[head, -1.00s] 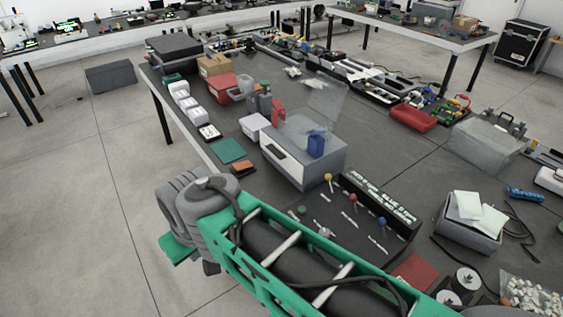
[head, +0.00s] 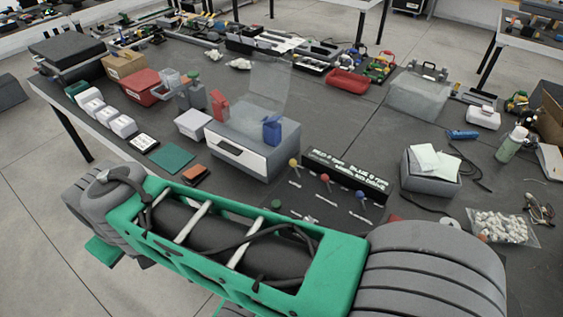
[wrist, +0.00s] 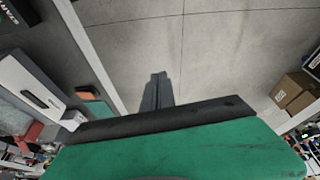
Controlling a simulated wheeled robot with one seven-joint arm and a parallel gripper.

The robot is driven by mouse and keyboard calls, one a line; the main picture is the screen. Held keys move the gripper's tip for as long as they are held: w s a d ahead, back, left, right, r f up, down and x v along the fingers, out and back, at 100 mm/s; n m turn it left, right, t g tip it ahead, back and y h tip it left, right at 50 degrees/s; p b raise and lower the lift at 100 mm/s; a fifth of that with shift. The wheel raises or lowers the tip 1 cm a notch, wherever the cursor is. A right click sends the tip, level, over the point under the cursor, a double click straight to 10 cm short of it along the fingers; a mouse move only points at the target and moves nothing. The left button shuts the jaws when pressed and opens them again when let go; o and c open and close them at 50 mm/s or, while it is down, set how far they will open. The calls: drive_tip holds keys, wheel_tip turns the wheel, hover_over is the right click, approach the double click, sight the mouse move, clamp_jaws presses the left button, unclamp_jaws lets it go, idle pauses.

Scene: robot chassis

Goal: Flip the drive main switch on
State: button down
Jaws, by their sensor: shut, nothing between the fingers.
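A dark switch panel (head: 310,206) lies on the table just beyond my arm in the head view. It has levers with a yellow knob (head: 295,162), a red knob (head: 325,178), a blue knob (head: 361,194) and a green knob (head: 276,204). A raised strip with white lettering (head: 346,175) runs along its back; the words are too small to read surely. I cannot tell which lever is the drive main switch. My arm hides the panel's near part. My gripper (wrist: 158,77) is shut and empty in the wrist view, over the floor beside the table edge, away from the panel.
A grey-white box (head: 238,152) with a clear raised lid and a blue item (head: 272,130) stands behind the panel. A grey bin with papers (head: 432,175) and a bag of white pieces (head: 500,228) are to the right. Floor is open at the left.

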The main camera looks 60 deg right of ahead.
sight(295, 167)
drive_tip(key=w+d+f+m+h+b, duration=0.1)
drive_tip(key=w+d+m+b, duration=0.1)
drive_tip(key=d, duration=0.5)
drive_tip(key=w+d+f+m+h+b, duration=0.1)
drive_tip(key=d+f+m+h+b, duration=0.1)
drive_tip(key=d, duration=0.4)
drive_tip(key=s+d+f+m+g+h+b, duration=0.1)
drive_tip(key=s+d, duration=0.4)
drive_tip(key=d, duration=0.8)
drive_tip(key=s+d+f+m+g+h+b, duration=0.1)
drive_tip(key=s+d+m+g+h+b, duration=0.1)
drive_tip(key=d, duration=1)
drive_tip(key=s+m+g+b, duration=0.1)
drive_tip(key=s+m+g, duration=0.1)
drive_tip(key=s+m, duration=0.1)
drive_tip(key=shift+d+m+h, duration=0.4)
drive_tip(key=shift+m, duration=0.2)
drive_tip(key=shift+s, duration=0.1)
drive_tip(key=s+d+f, duration=0.4)
drive_tip(key=d+f, duration=0.4)
drive_tip(key=shift+d+f+p, duration=0.15)
drive_tip(key=shift+d+p, duration=0.05)
drive_tip(key=shift+p, duration=0.1)
drive_tip(key=shift+s, duration=0.1)
